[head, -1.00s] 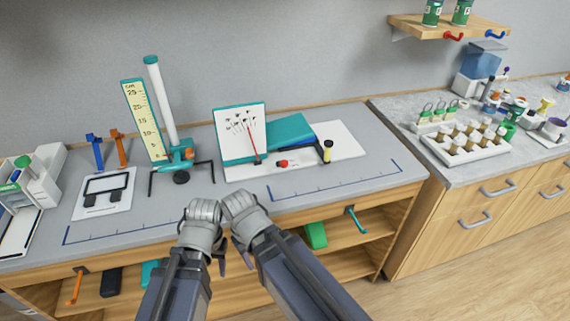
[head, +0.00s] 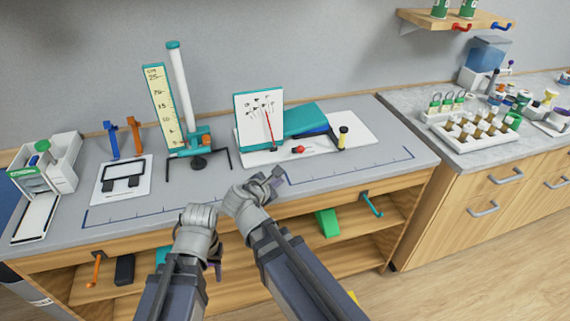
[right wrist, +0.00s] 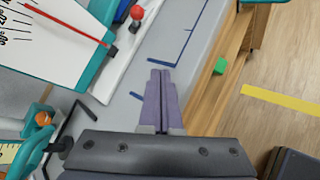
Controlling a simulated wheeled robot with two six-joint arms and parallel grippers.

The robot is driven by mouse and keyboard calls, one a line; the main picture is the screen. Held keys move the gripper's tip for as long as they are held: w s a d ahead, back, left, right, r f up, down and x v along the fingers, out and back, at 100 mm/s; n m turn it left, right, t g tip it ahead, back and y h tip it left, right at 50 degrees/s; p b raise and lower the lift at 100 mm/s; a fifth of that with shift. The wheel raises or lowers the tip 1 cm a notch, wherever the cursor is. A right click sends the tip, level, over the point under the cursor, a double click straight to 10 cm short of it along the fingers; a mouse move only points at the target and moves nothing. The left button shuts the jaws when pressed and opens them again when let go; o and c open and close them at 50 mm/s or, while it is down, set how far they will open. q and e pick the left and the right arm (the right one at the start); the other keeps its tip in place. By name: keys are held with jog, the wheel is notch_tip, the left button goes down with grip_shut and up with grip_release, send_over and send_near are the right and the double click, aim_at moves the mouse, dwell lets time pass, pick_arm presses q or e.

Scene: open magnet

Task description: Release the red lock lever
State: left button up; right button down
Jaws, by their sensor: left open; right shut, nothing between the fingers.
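The red-knobbed lever (head: 299,150) lies low on a white base plate (head: 355,132), in front of the teal-framed panel (head: 259,118) with a red pointer. In the right wrist view the red knob (right wrist: 137,13) is at the top, beyond the fingertips. My right gripper (head: 275,178) is shut and empty over the bench's front part, short of the plate and apart from the lever. The right wrist view shows its fingers (right wrist: 160,76) together. My left gripper (head: 201,220) is open at the bench's front edge; its fingers are mostly hidden by its own wrist.
A stand with a white tube (head: 179,95) and a yellow scale (head: 162,105) stands left of the panel. A black-capped yellow post (head: 343,137) is on the plate's right side. Open shelves lie under the bench. The bench strip in front of the plate is clear.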

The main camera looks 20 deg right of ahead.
pick_arm(q)
jog(key=shift+s+a+f, duration=0.25)
jog(key=shift+a, duration=0.25)
pick_arm(e)
jog(key=r+n, duration=0.1)
jog(key=w+r+n+t, duration=0.1)
jog(key=shift+w+a+n+h, duration=0.15)
jog(key=shift+a+n+h, duration=0.15)
jog(key=shift+n, duration=0.1)
pick_arm(q)
jog(key=shift+f, duration=0.1)
pick_arm(e)
jog(key=shift+w+f, duration=0.1)
jog(key=shift+f, duration=0.05)
